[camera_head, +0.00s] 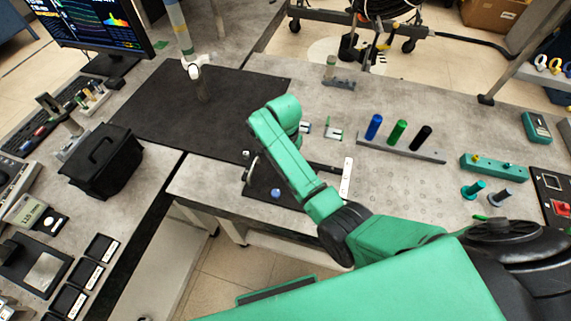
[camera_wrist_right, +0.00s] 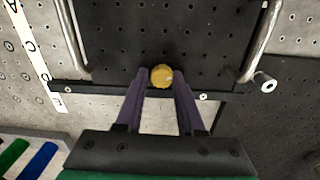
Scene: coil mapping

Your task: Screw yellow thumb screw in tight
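The yellow thumb screw (camera_wrist_right: 161,76) shows in the right wrist view at the lower edge of a black perforated plate (camera_wrist_right: 165,40). My right gripper (camera_wrist_right: 161,75) has its two purple fingers on either side of the screw head, with no clear gap to it. How deep the screw sits is hidden, since I see its head from above. In the head view my green right arm reaches to the middle of the bench and hides the screw and the fingertips. My left gripper is not in view.
Metal handles (camera_wrist_right: 262,40) flank the plate, and a dark bar (camera_wrist_right: 90,88) runs along its lower edge. In the head view a blue knob (camera_head: 275,193) and a white lettered strip (camera_head: 346,178) are close to my arm. A rack of coloured cylinders (camera_head: 397,132) stands to the right.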

